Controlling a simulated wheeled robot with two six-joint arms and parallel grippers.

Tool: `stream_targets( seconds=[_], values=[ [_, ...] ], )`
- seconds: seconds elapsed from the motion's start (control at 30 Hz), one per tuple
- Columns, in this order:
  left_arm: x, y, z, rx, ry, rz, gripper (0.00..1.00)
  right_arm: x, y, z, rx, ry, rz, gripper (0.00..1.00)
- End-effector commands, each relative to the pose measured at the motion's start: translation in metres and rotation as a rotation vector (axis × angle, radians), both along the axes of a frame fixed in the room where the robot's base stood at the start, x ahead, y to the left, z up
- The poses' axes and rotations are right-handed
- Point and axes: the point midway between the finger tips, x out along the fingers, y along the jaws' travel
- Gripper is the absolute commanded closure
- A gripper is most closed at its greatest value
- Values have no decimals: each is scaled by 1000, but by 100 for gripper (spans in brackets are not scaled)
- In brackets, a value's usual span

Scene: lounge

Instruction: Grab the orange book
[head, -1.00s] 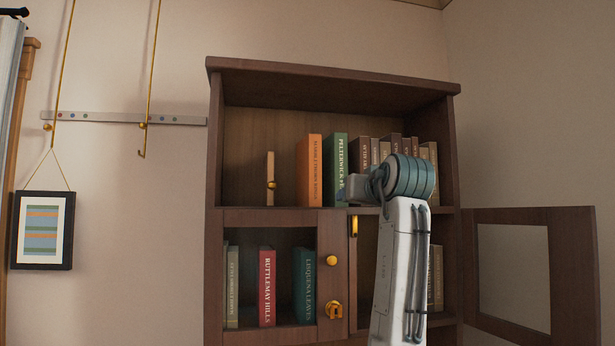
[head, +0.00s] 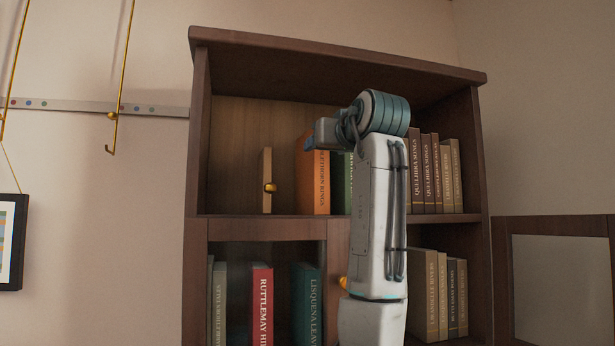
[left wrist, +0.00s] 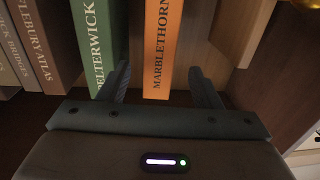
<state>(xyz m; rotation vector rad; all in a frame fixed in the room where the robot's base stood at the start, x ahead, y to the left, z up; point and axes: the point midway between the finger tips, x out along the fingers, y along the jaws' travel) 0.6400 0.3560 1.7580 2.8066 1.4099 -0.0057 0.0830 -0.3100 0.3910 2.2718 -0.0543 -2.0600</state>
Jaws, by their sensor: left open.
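The orange book (head: 312,188) stands upright on the upper shelf, its spine facing out. In the left wrist view its orange spine (left wrist: 163,45) lies between the two spread fingers of my left gripper (left wrist: 162,85). The gripper is open, one finger on each side of the book; I cannot tell whether either touches it. In the head view my left gripper (head: 312,141) is at the upper part of the book, and the arm hides some of the shelf. A green book (head: 341,185) stands beside it, and shows in the wrist view (left wrist: 95,40) near one finger. My right gripper is not in view.
A wooden divider with a gold knob (head: 266,182) stands left of the orange book, with a gap between. Several brown books (head: 430,172) fill the shelf's right side. The lower shelf holds a red book (head: 262,300) and others. A framed door (head: 560,228) stands open at right.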

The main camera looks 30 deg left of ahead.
Motion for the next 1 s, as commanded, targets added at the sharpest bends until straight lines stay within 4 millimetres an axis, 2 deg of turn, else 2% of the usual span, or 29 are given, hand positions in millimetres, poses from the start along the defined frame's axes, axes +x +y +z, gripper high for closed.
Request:
stream_targets(
  seconds=[0.2,0.43,0.73,0.83,1.0],
  values=[
    [21,29,4,0,2,4,42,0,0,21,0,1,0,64],
    [30,41,3,-1,1,2,42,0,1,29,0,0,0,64],
    [53,68,6,0,2,3,42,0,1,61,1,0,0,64],
    [59,76,4,0,1,2,42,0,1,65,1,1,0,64],
    [60,77,1,0,0,1,42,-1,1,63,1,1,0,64]
  ],
)
